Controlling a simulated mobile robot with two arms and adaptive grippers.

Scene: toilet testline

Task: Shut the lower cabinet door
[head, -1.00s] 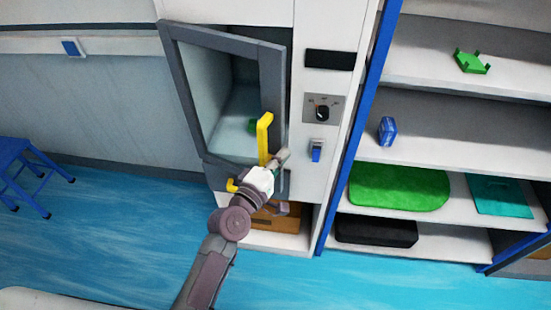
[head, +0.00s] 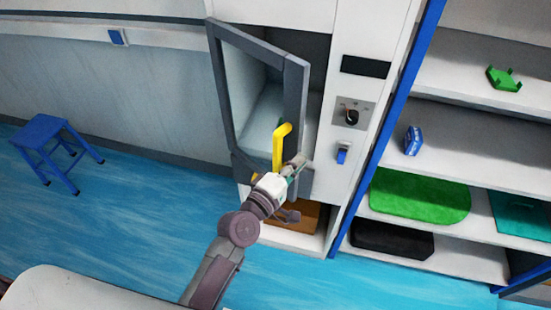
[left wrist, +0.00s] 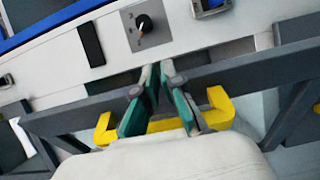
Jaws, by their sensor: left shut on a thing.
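The grey-framed cabinet door (head: 296,95) with a glass pane stands partly open in the head view, its free edge swung out to the right. A yellow handle (head: 280,145) is fixed near that free edge. My left gripper (head: 294,170) is at the lower part of the handle. In the left wrist view the teal fingers of the gripper (left wrist: 155,100) are shut on the yellow handle (left wrist: 217,110), whose two ends show on either side. The fingers hide the middle of the handle. My right gripper is in no view.
The control panel (head: 353,113) with a knob is right of the door. A brown box (head: 298,213) sits in the open bay below. Shelves (head: 480,120) stand on the right. A blue stool (head: 50,145) is at the left; the floor between is clear.

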